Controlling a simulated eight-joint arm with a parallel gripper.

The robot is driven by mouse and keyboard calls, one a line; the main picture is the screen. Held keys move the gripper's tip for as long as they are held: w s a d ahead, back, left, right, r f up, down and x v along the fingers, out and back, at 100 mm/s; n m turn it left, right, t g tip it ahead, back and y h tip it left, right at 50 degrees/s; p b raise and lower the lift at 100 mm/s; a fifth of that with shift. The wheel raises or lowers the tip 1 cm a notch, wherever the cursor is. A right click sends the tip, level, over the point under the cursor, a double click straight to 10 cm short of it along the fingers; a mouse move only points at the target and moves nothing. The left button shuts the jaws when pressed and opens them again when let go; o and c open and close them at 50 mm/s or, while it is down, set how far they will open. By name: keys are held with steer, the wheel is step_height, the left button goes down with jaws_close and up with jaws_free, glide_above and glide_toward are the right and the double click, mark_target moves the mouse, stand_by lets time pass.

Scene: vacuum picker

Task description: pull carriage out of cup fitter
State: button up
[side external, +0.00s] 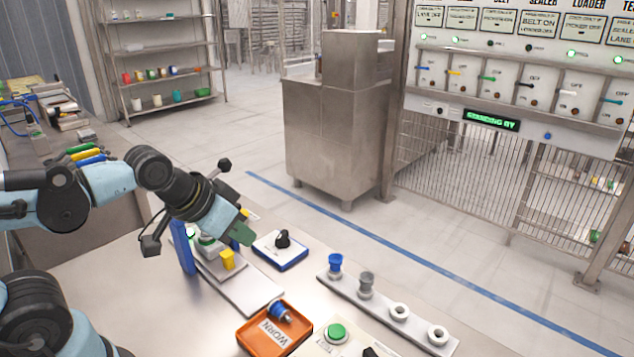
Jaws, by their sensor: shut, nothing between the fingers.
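What looks like the cup fitter stands on the steel bench, with a blue upright (183,247) at its left. A long grey base (250,292) extends from it toward the front right. A yellow block (228,260), perhaps the carriage's handle, stands upright on the grey part. A green-topped round piece (207,240) sits behind it, partly hidden by my arm. My gripper (243,234) is shut and empty, with green fingertips pointing down, above and just behind the yellow block in the picture. I cannot tell whether they touch.
An orange tray (246,334) marked WORN holds a blue-and-metal piece. A grey rack (381,311) carries a blue cup, a grey cup and two white rings. A blue-edged white tray (293,257) holds a black piece. A green button (337,332) is at the front.

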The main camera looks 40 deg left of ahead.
mark_target(227, 254)
steer(key=o, duration=0.4)
steer(key=shift+w+a, duration=0.1)
steer(key=shift+a, duration=0.15)
steer(key=o, duration=0.4)
steer(key=a+g, duration=0.2)
steer(key=w+a+g, duration=0.1)
steer(key=a+g, duration=0.1)
steer(key=a, duration=0.1)
steer(key=a+g, duration=0.2)
steer(key=a, duration=0.1)
steer(key=shift+w+r+g, duration=0.2)
steer(key=shift+r+g, duration=0.1)
steer(key=shift+o, duration=0.2)
steer(key=shift+g, duration=0.3)
steer(key=shift+a+f, duration=0.2)
steer(key=shift+f, duration=2.85)
steer(key=shift+a+f, duration=0.15)
steer(key=shift+f, duration=2.85)
steer(key=shift+c, duration=0.3)
jaws_close()
